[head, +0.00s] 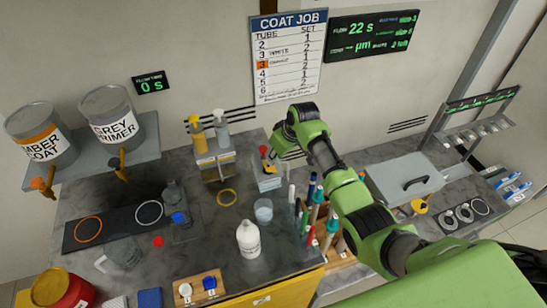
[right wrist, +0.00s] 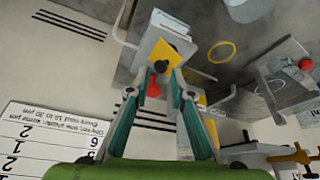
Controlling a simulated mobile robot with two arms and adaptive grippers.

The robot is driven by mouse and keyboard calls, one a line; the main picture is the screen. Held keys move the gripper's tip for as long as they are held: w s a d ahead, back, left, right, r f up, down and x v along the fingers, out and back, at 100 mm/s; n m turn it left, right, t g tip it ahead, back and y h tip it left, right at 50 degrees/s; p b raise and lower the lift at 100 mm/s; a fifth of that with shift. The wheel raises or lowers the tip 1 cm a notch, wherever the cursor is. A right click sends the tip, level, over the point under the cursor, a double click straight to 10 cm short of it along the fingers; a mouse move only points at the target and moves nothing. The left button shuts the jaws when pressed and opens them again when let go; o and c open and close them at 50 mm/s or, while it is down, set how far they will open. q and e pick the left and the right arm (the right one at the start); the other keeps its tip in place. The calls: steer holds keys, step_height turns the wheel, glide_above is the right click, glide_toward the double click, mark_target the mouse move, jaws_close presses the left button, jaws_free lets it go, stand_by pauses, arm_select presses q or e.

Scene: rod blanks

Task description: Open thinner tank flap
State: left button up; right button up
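A small grey box (head: 267,183) stands on the counter by the back wall, with a yellow plate and a red knob (head: 263,150) at its top. I take it for the thinner tank, but no readable label confirms this. My right gripper (head: 274,157) is right at its top. In the right wrist view the fingers of this gripper (right wrist: 161,74) come close together at the yellow plate (right wrist: 166,53), with the red knob showing between them. Whether they grip anything is unclear. The flap's own outline is not clear. My left gripper is not in view.
A white bottle (head: 248,239), a clear beaker (head: 263,210) and a yellow ring (head: 227,197) are on the counter in front of the box. A rack of coloured pens (head: 313,222) stands close by my right arm. A grey lidded case (head: 403,180) is on the right.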

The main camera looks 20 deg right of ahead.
mark_target(273, 169)
steer(key=shift+x, duration=1)
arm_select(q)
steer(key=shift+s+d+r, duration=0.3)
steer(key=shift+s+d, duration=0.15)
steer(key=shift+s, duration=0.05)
arm_select(e)
steer(key=shift+w+a+f, duration=0.15)
steer(key=shift+w+f, duration=0.1)
steer(key=shift+f, duration=0.4)
jaws_close()
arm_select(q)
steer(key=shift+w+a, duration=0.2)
